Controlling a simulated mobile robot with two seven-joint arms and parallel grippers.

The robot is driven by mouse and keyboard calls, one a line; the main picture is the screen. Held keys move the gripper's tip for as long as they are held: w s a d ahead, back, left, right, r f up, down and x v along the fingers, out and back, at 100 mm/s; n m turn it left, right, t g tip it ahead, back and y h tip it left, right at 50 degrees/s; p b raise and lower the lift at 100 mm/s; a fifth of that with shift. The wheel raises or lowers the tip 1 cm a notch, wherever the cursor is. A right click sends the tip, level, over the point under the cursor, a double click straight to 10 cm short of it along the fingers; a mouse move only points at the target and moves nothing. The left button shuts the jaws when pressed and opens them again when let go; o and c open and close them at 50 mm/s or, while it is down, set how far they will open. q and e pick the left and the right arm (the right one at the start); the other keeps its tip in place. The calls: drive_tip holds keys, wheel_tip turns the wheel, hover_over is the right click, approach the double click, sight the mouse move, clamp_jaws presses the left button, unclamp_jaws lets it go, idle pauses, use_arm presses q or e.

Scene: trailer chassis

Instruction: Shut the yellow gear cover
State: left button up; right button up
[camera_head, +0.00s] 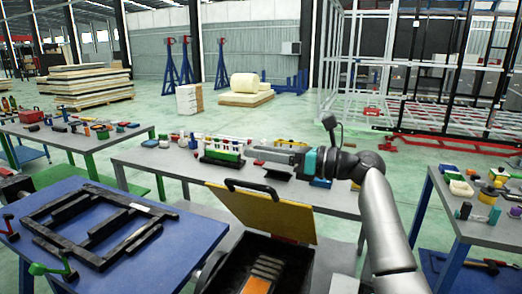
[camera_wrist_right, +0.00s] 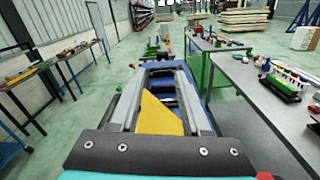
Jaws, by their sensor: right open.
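The yellow gear cover (camera_head: 283,218) stands raised and tilted up at the back of a black box (camera_head: 285,262), with a black handle (camera_head: 252,189) along its upper edge. The box is open, and brown-orange slats show inside it. My right gripper (camera_head: 250,153) is above and behind the cover in the head view, pointing left, and appears apart from it. In the right wrist view, my right gripper (camera_wrist_right: 165,68) is open, and part of the yellow cover (camera_wrist_right: 158,116) shows between its fingers. My left gripper is not in view.
A blue table (camera_head: 175,245) with a black frame (camera_head: 100,222) stands at the left. A grey table (camera_head: 150,158) behind the cover bears a green rack (camera_head: 222,155) and small parts. Another cluttered table (camera_head: 470,220) stands at the right. Green floor lies between them.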

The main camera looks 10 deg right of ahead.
drive_tip(key=shift+a, duration=0.1)
drive_tip(key=shift+c, duration=0.4)
clamp_jaws()
idle(1.0)
